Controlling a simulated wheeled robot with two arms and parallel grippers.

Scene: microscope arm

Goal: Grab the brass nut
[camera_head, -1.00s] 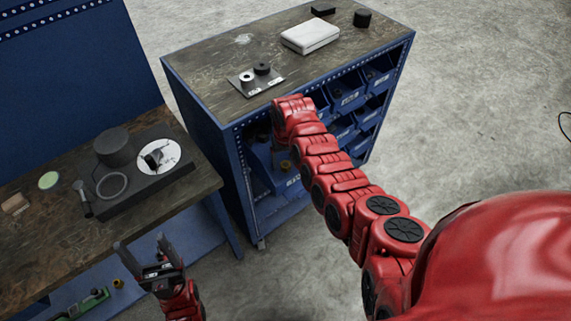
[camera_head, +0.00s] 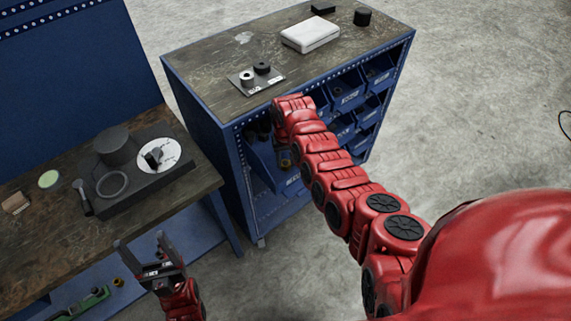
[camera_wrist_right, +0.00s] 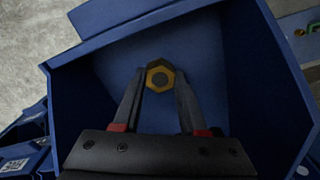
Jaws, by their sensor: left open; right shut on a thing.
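A brass nut (camera_wrist_right: 160,77), hexagonal with a dark hole, is between the fingertips of my right gripper (camera_wrist_right: 161,70) in the right wrist view. The gripper is shut on it, inside a blue bin (camera_wrist_right: 268,95). In the head view my right arm reaches to the blue cabinet's front, and its wrist hides much of the open bin (camera_head: 262,163). A small yellowish part shows at the bin, too small to make out. My left gripper (camera_head: 147,245) is open and empty in front of the workbench. Another brass-coloured nut (camera_head: 118,282) lies on the bench's lower shelf.
The blue cabinet (camera_head: 225,150) holds several bins; a white box (camera_head: 310,35) and small dark parts stand on top. The workbench (camera_head: 50,235) at left carries a black base with a ring and a round white plate. A green part (camera_head: 90,302) lies on the lower shelf.

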